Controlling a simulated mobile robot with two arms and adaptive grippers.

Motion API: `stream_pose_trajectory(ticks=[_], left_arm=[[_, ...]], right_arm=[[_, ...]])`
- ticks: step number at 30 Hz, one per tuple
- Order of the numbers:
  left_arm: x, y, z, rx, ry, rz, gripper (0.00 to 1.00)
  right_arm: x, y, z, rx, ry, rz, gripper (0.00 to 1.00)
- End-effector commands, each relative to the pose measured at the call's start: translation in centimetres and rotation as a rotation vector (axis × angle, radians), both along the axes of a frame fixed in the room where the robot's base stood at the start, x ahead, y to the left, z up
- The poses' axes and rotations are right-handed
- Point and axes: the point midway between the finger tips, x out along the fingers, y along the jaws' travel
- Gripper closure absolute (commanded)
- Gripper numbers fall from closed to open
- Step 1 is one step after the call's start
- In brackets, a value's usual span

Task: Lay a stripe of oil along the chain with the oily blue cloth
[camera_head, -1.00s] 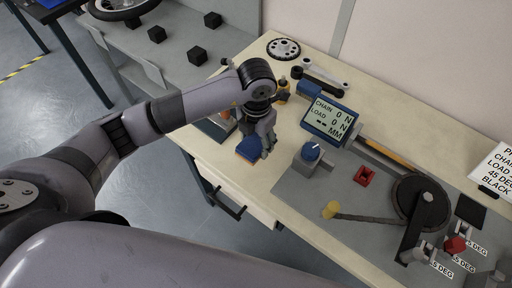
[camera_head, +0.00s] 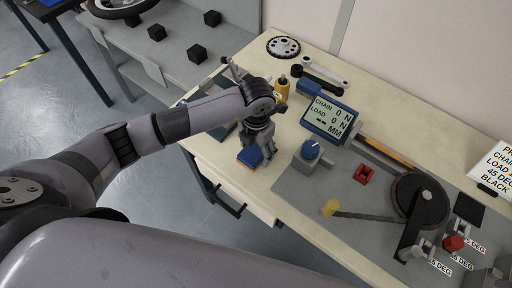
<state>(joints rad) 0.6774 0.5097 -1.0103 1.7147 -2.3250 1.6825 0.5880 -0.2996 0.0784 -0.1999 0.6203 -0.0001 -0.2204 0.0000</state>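The blue cloth (camera_head: 250,157), with an orange-brown lower edge, is at the front edge of the wooden bench. My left gripper (camera_head: 262,148) points down over it. The fingers appear closed on the cloth, though my wrist partly hides the contact. A dark strip that looks like the chain (camera_head: 372,217) runs from a yellow end piece (camera_head: 329,208) to a dark wheel (camera_head: 421,199) on the grey plate, to the right of my gripper and apart from it. My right gripper is out of view.
A yellow bottle (camera_head: 282,88) stands behind the gripper. A red part (camera_head: 364,174) sits on the plate. The bench's front strip is clear.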

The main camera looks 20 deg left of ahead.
Motion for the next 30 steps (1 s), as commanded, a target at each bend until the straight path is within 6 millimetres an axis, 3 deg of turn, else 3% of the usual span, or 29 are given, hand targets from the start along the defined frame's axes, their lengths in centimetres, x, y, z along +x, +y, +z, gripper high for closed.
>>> stream_pose_trajectory(ticks=[4, 17, 30], left_arm=[[0.0, 0.0, 0.0, 0.0, 0.0, 0.0, 0.26], [0.1, 0.0, 1.0, -0.002, -0.003, 0.0, 0.26], [0.1, -0.1, 9.8, -0.001, -0.005, 0.0, 0.26]], right_arm=[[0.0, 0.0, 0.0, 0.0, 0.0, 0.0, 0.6], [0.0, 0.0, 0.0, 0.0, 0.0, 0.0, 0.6], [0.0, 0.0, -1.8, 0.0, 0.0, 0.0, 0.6]])
